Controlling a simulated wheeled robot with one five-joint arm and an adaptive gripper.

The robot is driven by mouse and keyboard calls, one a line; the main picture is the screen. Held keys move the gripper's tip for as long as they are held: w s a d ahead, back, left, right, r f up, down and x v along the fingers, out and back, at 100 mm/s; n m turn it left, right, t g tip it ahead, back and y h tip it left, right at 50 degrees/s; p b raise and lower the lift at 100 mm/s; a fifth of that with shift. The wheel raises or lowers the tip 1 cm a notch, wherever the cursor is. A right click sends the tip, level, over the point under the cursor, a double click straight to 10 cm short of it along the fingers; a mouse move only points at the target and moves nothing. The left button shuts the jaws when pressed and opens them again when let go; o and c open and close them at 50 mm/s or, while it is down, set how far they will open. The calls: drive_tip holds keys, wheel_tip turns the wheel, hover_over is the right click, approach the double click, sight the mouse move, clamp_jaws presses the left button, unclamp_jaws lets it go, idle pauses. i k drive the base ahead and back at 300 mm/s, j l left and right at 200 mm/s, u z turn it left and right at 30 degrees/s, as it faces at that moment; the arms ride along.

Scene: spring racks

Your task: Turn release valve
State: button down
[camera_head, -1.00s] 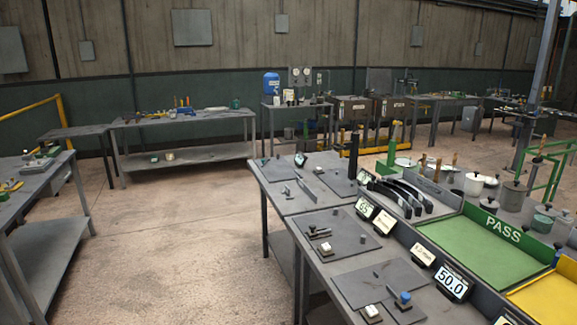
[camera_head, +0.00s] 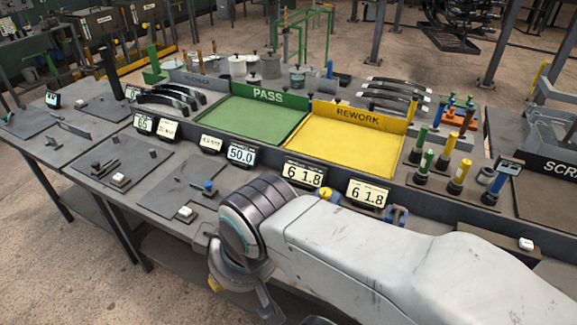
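I cannot tell for certain which part is the release valve. A small blue knob (camera_head: 209,187) stands on a dark plate at the front of the bench, left of my arm. A yellow round knob (camera_head: 325,194) shows just behind my arm, below a display. A blue fitting (camera_head: 397,216) is partly hidden behind my arm. My arm reaches in from the lower right. My gripper (camera_head: 262,300) hangs at the bottom, in front of the bench edge, partly hidden and cut off. It appears apart from the knobs, and its fingers are not clear.
The bench holds a green PASS tray (camera_head: 250,127), a yellow REWORK tray (camera_head: 350,150) and displays, one reading 50.0 (camera_head: 241,153). Colored cylinders (camera_head: 459,177) stand to the right. A SCRAP area (camera_head: 545,162) is at far right. Floor is open at lower left.

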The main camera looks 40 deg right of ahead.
sight(326, 193)
drive_tip(key=k+l+z, duration=0.1)
drive_tip(key=z, duration=1.3)
drive_tip(key=i+l, duration=0.05)
